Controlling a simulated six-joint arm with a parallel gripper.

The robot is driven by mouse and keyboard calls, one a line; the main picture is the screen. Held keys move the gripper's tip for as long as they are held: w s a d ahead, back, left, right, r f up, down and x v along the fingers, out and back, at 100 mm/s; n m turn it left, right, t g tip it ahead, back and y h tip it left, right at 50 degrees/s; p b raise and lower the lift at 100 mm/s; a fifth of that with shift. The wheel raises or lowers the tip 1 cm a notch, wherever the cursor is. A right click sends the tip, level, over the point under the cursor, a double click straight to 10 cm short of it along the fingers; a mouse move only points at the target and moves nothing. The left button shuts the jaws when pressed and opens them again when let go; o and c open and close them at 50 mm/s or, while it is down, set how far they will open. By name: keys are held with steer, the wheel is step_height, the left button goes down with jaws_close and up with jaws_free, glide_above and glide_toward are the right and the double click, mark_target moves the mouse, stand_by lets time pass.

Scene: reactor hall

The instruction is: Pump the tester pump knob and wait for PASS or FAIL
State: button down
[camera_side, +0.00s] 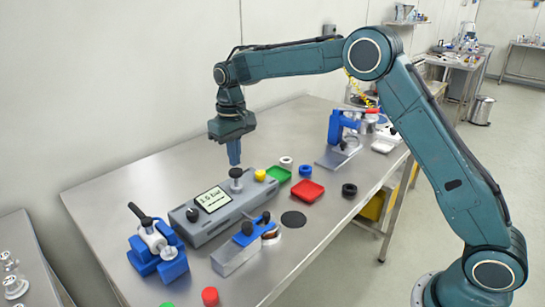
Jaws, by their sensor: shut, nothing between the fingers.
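The tester (222,212) is a long grey box on the steel table, with a pale display (212,199) showing small dark text that I cannot read surely. A grey pump knob (237,185) stands on its far right part, with its top at the fingertips. A black dial (192,214) sits at its left end. My gripper (235,160) points straight down right above the pump knob, with its blue fingers closed together and nothing between them. The fingertips are at or just above the knob's top; I cannot tell whether they touch.
A blue clamp device (158,245) and a blue-handled fixture (240,250) stand in front. A blue press (340,135) stands behind right.

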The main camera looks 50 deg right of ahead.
mark_target(236, 170)
steer(key=shift+f, duration=2.3)
steer(key=shift+r, duration=0.1)
stand_by(0.4)
steer(key=shift+r, duration=2.2)
steer(key=shift+f, duration=2.25)
steer(key=shift+r, duration=2.25)
